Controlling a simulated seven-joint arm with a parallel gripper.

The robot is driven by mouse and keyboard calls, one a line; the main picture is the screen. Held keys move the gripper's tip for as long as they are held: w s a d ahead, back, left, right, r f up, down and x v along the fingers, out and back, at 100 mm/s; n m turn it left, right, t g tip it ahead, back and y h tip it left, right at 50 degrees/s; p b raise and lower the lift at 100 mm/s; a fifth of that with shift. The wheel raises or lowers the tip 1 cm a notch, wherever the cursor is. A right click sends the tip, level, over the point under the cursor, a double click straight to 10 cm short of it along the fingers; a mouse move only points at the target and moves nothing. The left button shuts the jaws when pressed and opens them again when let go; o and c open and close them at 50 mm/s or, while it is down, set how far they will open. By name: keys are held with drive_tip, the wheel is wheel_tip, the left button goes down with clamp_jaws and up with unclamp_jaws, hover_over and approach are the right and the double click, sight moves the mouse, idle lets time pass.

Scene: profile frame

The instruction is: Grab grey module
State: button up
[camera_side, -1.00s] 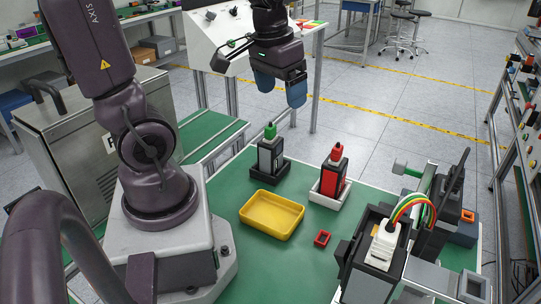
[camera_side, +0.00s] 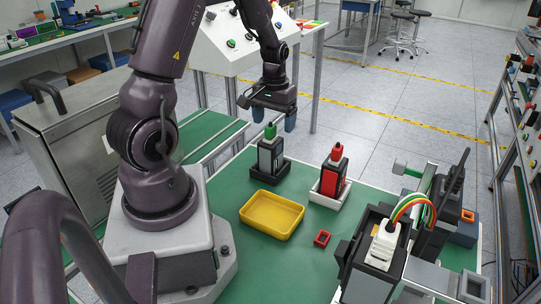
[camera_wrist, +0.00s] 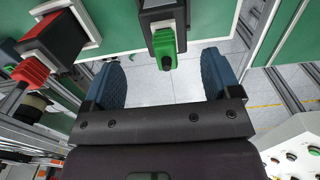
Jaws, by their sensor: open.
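The grey module (camera_side: 270,157) has a green top and stands upright in a black holder (camera_side: 284,177) at the back of the green table. My gripper (camera_side: 276,119) is above and a little behind it in the side view, with its blue fingers pointing down. In the wrist view, my gripper (camera_wrist: 160,62) is open and empty, with its fingers wide apart. The green top (camera_wrist: 164,43) of the module shows between the fingers there, toward the upper edge. The grey body (camera_wrist: 161,12) is partly cut off by the frame. I see no contact.
A red-topped module (camera_side: 333,173) stands in a white holder (camera_side: 328,199) to the right. A yellow tray (camera_side: 271,233) and a small red part (camera_side: 322,239) lie in front. A fixture with coloured wires (camera_side: 408,207) is at the right. A sloped control panel (camera_side: 222,47) stands behind.

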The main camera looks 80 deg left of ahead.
sight(271, 138)
drive_tip(key=f, duration=0.3)
drive_tip(key=s+f, duration=0.1)
drive_tip(key=f, duration=0.1)
drive_tip(key=shift+f, duration=0.35)
drive_tip(key=shift+w, duration=0.1)
drive_tip(key=shift+a, duration=0.1)
drive_tip(key=c, duration=1.4)
